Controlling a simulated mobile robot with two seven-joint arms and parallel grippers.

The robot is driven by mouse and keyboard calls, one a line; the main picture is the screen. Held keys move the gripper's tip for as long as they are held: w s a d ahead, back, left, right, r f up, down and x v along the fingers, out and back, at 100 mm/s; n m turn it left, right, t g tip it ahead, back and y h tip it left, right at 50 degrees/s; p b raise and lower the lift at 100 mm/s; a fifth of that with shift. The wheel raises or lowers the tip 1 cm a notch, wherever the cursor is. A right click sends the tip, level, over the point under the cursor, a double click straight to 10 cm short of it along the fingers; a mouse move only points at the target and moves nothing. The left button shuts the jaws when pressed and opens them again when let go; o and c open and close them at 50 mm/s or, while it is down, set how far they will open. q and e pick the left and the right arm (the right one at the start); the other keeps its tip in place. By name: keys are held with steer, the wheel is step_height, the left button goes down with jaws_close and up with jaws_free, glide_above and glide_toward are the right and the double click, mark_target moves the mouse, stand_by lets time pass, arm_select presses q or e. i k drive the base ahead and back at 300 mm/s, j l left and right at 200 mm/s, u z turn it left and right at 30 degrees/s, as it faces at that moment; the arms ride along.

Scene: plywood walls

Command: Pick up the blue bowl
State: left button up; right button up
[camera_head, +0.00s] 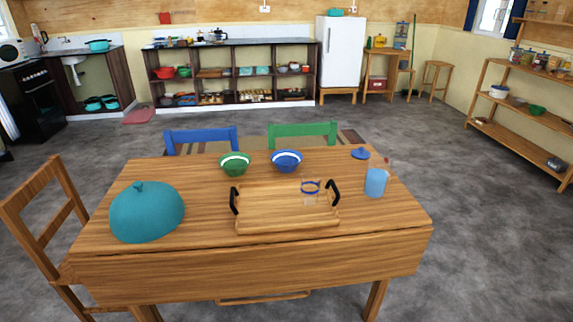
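The blue bowl (287,163), with a white band inside its rim, stands upright near the far edge of the wooden table (190,265). It is just right of a green bowl (234,166) and behind a wooden tray (265,212) with black handles. The blue bowl looks empty, though its bottom is hard to make out. Neither of my grippers shows in the head view.
A teal dome cover (148,212) stands at the table's left. A glass with a blue band (311,188) is at the tray. A blue cup (375,183) and a blue lid (361,153) are at right. Chairs (40,205) stand left and behind. Floor at right is clear.

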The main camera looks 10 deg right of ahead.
mark_target(285, 160)
steer(key=i+l+z, duration=0.15)
steer(key=z, duration=0.15)
steer(key=i+l+z, duration=0.2)
steer(key=l+z, duration=0.15)
steer(key=i+l+z, duration=0.15)
steer(key=z, duration=0.25)
steer(key=i+l+z, duration=0.15)
steer(key=z, duration=0.2)
steer(key=i+l+z, duration=0.1)
steer(key=z, duration=0.3)
steer(key=i+l+z, duration=0.2)
steer(key=i+z, duration=0.3)
steer(key=i+l+z, duration=0.1)
steer(key=i+z, duration=0.35)
steer(key=i+l+u, duration=0.15)
steer(key=i, duration=0.4)
steer(key=i+l+u, duration=0.1)
steer(key=i, duration=0.45)
steer(key=i+u, duration=0.2)
steer(key=u, duration=0.2)
steer(key=i+u, duration=0.25)
steer(key=u, duration=0.15)
steer(key=i+l+u, duration=0.15)
steer(key=u, duration=0.2)
steer(key=i+j+u, duration=0.15)
steer(key=u, duration=0.2)
steer(key=i+u, duration=1.05)
steer(key=i, duration=0.85)
